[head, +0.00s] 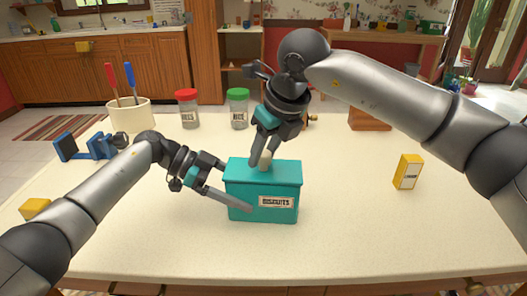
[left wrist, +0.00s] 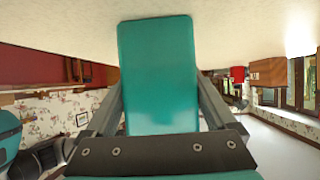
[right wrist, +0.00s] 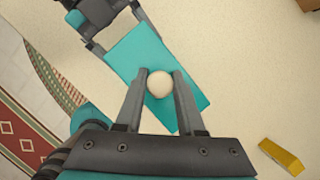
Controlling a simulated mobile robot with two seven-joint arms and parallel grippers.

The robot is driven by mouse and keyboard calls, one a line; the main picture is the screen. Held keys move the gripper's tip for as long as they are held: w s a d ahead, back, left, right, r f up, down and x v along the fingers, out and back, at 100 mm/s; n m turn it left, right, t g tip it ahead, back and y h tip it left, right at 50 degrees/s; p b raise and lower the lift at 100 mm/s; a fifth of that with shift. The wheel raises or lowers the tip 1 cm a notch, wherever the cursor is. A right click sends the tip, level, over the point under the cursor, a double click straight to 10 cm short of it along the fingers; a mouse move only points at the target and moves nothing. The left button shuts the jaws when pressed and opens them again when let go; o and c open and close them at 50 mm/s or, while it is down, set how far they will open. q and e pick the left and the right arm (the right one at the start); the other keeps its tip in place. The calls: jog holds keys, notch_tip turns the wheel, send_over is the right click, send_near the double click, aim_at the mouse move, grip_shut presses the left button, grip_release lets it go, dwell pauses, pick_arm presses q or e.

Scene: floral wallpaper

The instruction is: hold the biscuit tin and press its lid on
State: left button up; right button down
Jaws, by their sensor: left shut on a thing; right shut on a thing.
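The teal biscuit tin (head: 240,208) stands upright on the table, with a label on its front. Its teal lid (head: 285,170) sits on top and looks level; whether it is fully seated I cannot tell. My left gripper (head: 236,190) is shut on the tin from the left side, and in the left wrist view the tin (left wrist: 158,75) fills the space between the fingers. My right gripper (head: 262,158) comes from above and is shut on the pale round knob (right wrist: 160,84) of the lid. In the right wrist view the lid (right wrist: 140,60) lies below the fingers.
A red-lidded jar (head: 188,110) and a green-lidded jar (head: 238,110) stand behind. A cream crock (head: 130,114) with utensils and a blue object (head: 85,147) are at left. A yellow box (head: 408,172) stands at right, a yellow block (head: 35,209) at far left. The front table is clear.

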jog(key=shift+f, duration=0.1)
grip_release()
dwell(0.8)
jog(key=shift+r, duration=3)
jog(key=shift+c, duration=0.2)
grip_shut()
jog(key=shift+f, duration=0.1)
